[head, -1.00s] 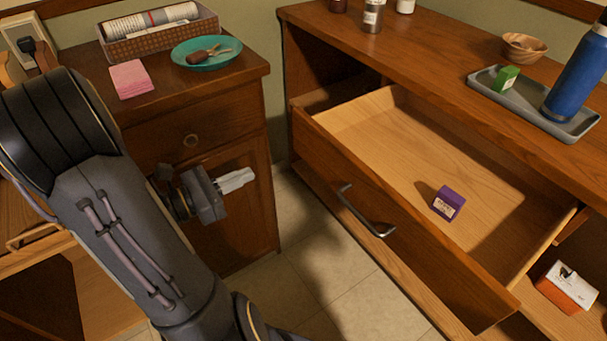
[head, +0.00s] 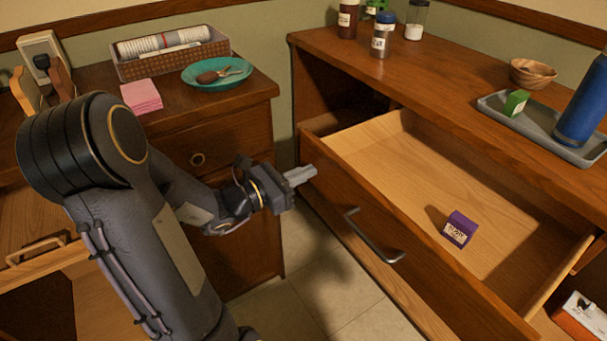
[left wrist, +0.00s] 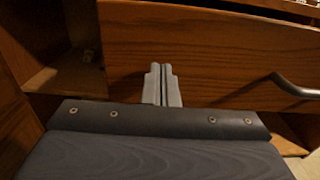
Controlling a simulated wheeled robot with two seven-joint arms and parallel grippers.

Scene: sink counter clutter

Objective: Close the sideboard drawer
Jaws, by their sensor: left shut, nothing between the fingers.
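The sideboard drawer (head: 380,225) is pulled far out of the sideboard (head: 440,75). It has a brown wooden front with a curved metal handle (head: 374,236), and a small purple box (head: 459,229) lies inside it. My left gripper (head: 303,175) is shut and empty, with its fingertips close to the far left end of the drawer front. In the left wrist view the shut fingers (left wrist: 162,84) point at the drawer front (left wrist: 215,50), left of the handle (left wrist: 296,88). I cannot tell whether they touch it. My right gripper is not in view.
A wooden cabinet (head: 225,150) stands left of the sideboard, with a teal plate (head: 217,73) and a basket (head: 172,54) on top. On the sideboard are a grey tray (head: 547,136), a blue bottle (head: 583,105), a wooden bowl (head: 528,72) and small jars. An orange-white box (head: 582,318) sits below the drawer.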

